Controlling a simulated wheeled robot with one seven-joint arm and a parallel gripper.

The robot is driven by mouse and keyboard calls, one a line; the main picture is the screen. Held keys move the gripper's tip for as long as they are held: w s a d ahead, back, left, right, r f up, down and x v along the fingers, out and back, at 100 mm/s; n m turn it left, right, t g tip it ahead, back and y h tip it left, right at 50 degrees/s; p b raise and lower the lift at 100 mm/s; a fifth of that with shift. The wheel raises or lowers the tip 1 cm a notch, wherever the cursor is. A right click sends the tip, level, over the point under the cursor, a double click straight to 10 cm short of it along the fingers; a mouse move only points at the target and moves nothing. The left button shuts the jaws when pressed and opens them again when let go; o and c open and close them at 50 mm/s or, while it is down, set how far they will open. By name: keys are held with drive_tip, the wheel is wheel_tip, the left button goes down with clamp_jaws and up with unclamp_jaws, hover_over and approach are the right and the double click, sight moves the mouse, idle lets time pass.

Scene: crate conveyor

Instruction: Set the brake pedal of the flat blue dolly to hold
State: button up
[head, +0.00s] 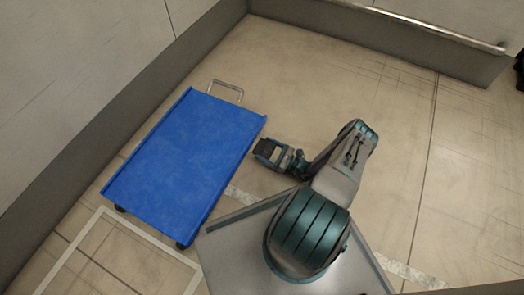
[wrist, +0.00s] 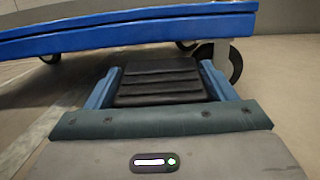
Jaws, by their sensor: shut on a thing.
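The flat blue dolly (head: 185,155) stands on the floor left of my arm in the head view. Its blue edge (wrist: 130,32) spans the top of the wrist view. My gripper (head: 264,150) is low beside the dolly's right long side. In the wrist view its two blue fingers (wrist: 160,74) are shut on a black ribbed pad, which looks like the brake pedal (wrist: 158,88). The pad lies just in front of the dolly's edge, between the fingers. Its link to the dolly is hidden, and I cannot tell whether it is set to hold.
A metal loop handle (head: 226,86) stands at the dolly's far end. A dark wheel (wrist: 232,64) shows under the deck. A wall with a grey base (head: 85,165) runs along the left. A rail (head: 440,27) crosses the back wall. The floor at right is clear.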

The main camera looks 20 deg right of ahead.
drive_tip(key=shift+s+d, duration=0.1)
drive_tip(key=shift+s, duration=0.05)
drive_tip(key=o, duration=1.4)
drive_tip(key=shift+d, duration=0.1)
drive_tip(key=p+v, duration=0.2)
drive_tip(key=v, duration=1)
drive_tip(key=shift+f, duration=0.1)
